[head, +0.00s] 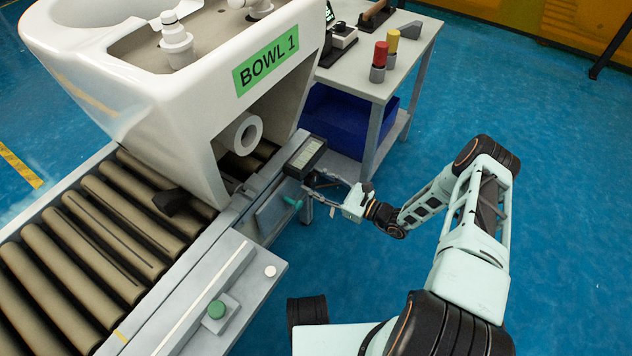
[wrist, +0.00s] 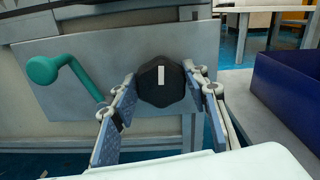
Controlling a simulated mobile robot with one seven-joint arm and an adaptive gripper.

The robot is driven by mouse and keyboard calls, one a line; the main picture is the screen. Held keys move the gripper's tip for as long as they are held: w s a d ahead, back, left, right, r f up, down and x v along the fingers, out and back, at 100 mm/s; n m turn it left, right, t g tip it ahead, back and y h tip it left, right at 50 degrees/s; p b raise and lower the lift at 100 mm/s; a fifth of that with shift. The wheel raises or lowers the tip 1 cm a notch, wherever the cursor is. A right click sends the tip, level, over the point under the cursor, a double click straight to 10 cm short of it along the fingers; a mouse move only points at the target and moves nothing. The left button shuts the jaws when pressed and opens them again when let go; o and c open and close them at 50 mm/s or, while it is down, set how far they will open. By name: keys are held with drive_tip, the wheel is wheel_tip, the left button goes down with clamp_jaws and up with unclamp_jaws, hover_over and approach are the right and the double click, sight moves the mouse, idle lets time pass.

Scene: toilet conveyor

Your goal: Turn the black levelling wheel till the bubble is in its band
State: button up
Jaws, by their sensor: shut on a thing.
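The black levelling wheel (wrist: 160,98) is a dark, many-sided knob on a grey panel (wrist: 80,72) in the middle of the wrist view. Its short white mark stands upright. My gripper (wrist: 159,84) has one finger on each side of the wheel and is shut on it. In the head view my gripper (head: 321,178) reaches the conveyor's side from the right, and the wheel is hard to make out there. A black-framed pale gauge (head: 305,157) sits just above the panel. Its bubble and band are too small to tell.
A green-handled crank (wrist: 44,70) sticks out left of the wheel. A blue bin (wrist: 290,95) stands at the right, under a grey table (head: 385,75). The white toilet bowl (head: 215,130) sits on the conveyor rollers (head: 70,250). A green button (head: 216,309) is nearer.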

drive_tip(key=m, duration=0.4)
drive_tip(key=shift+w+d, duration=0.1)
drive_tip(key=shift+d, duration=0.05)
drive_tip(key=m, duration=0.3)
drive_tip(key=shift+m, duration=0.4)
drive_tip(key=m, duration=0.3)
drive_tip(key=shift+f+m, duration=0.1)
drive_tip(key=shift+m, duration=0.2)
drive_tip(key=shift+w+m, duration=0.1)
drive_tip(key=shift+m, duration=1.6)
drive_tip(key=shift+f, duration=0.1)
drive_tip(key=o, duration=1.2)
drive_tip(key=shift+c, duration=0.2)
